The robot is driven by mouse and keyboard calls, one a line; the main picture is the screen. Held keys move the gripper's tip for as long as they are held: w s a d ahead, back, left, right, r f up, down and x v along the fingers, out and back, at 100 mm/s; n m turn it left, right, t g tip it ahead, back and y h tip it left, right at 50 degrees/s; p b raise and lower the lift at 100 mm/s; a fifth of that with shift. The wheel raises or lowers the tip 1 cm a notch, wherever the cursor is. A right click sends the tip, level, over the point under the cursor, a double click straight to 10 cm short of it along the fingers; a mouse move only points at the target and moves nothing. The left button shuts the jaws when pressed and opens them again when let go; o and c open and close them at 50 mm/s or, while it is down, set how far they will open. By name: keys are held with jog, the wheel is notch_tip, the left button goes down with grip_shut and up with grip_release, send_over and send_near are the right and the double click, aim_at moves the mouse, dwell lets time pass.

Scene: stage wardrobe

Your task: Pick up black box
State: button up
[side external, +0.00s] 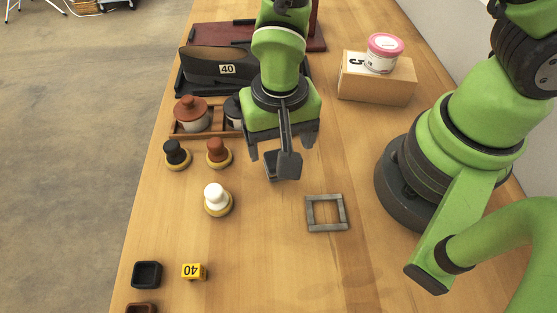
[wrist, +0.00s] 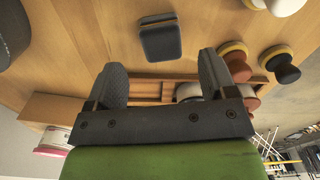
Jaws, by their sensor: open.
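A small dark box (wrist: 160,42) with rounded corners and a tan edge lies on the wooden table in the wrist view, beyond the fingertips and roughly centred between them. In the side view the dark box (side external: 270,166) shows only partly, below my gripper and partly hidden by its hardware. My gripper (side external: 282,150) is open, pointing down over the table. In the wrist view its two fingers (wrist: 162,72) are wide apart with nothing between them. A small open black tray (side external: 147,274) stands at the front left.
Brushes or knobs (side external: 217,200) stand left of my gripper. A grey square frame (side external: 326,213) lies to the right. Behind are a wooden rack with pots (side external: 192,114), a dark tray with a cap (side external: 215,65) and a cardboard box (side external: 376,80). A yellow tag (side external: 193,271) is in front.

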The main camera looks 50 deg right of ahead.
notch_tip(320, 180, down, 5)
jog(key=shift+f, duration=0.1)
jog(key=shift+a, duration=0.1)
jog(key=c, duration=1)
